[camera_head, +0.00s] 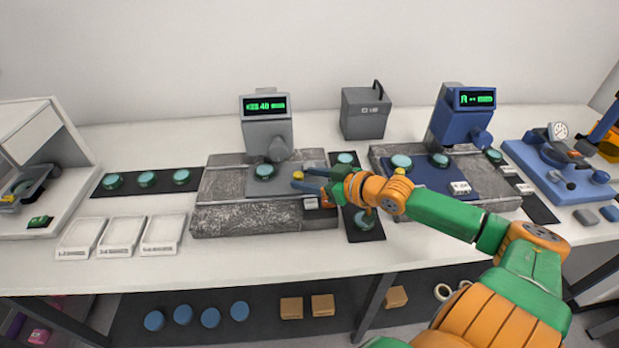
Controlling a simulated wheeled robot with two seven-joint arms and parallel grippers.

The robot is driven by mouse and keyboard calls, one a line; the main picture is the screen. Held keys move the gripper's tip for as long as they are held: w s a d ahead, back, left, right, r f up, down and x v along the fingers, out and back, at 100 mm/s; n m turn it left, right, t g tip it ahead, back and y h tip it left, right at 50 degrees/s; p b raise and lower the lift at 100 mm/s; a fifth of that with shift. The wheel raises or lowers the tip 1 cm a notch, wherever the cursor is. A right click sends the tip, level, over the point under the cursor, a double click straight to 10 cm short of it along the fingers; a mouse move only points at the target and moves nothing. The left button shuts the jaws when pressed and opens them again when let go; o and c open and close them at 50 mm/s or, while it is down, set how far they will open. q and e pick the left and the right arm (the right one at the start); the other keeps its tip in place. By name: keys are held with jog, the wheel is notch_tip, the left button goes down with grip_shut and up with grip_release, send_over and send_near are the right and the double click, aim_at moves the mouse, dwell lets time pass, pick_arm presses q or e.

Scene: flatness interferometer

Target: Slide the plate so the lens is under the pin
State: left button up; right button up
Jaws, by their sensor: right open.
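A grey sliding plate (275,186) lies on the speckled granite base (238,219) of the grey instrument (266,122). A teal lens (264,172) sits on the plate, close below the instrument's head. The pin's tip is too small to make out, so I cannot tell whether the lens is exactly under it. My left gripper is not in view.
A blue instrument (463,116) with a similar base and blue plate (436,178) stands to the right, behind my right arm. Dark mats with teal lenses (147,179) lie on both sides. Three white trays (120,236) are at front left. A grey box (366,112) stands behind.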

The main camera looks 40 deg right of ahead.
jog(key=shift+s+r, duration=0.1)
jog(key=shift+s, duration=0.05)
jog(key=p+v, duration=0.4)
jog(key=v, duration=0.1)
jog(key=shift+s+r+p, duration=0.1)
jog(key=shift+r+p, duration=0.05)
jog(key=shift+p, duration=0.15)
jog(key=shift+s+d+r+p, duration=0.15)
jog(key=shift+s+d+p, duration=0.1)
jog(key=shift+s+p, duration=0.35)
jog(key=shift+s, duration=0.1)
